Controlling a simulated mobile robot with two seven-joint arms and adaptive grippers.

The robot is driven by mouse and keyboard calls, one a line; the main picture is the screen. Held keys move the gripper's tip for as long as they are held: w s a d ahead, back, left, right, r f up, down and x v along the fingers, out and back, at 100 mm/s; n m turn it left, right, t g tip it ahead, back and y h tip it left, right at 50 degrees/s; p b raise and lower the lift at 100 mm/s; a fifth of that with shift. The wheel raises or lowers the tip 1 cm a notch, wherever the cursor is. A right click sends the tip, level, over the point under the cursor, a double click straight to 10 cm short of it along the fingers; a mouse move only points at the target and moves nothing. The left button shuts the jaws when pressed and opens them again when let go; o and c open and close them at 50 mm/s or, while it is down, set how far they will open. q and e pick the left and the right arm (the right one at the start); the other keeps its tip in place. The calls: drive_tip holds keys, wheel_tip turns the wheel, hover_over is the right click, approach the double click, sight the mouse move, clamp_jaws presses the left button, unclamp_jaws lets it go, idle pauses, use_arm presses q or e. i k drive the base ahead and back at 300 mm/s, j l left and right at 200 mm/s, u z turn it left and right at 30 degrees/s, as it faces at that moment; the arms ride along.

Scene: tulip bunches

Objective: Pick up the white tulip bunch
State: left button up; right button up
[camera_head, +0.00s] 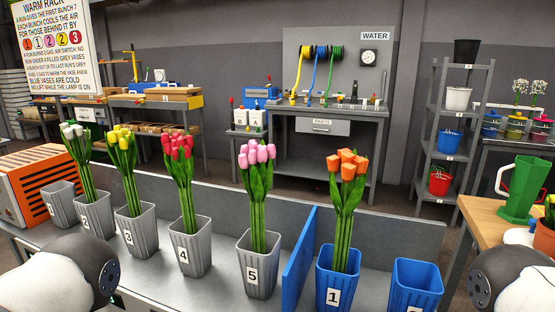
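The white tulip bunch (75,136) stands, leaning a little, in the grey vase labelled 2 (92,220), left of centre in the head view. Its lower stems are hidden inside the vase. Only rounded black and white parts of my two arms show, at the bottom left and bottom right corners. Neither gripper is in view, and nothing touches the white tulips.
Grey vase 1 (61,203) is empty, beside an orange slatted box (30,190). The yellow (122,140), red (178,146) and pink (257,156) bunches stand in grey vases. Right of a blue divider (298,255), orange tulips (348,165) stand in a blue vase.

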sight(72, 133)
drive_tip(key=u, duration=1.3)
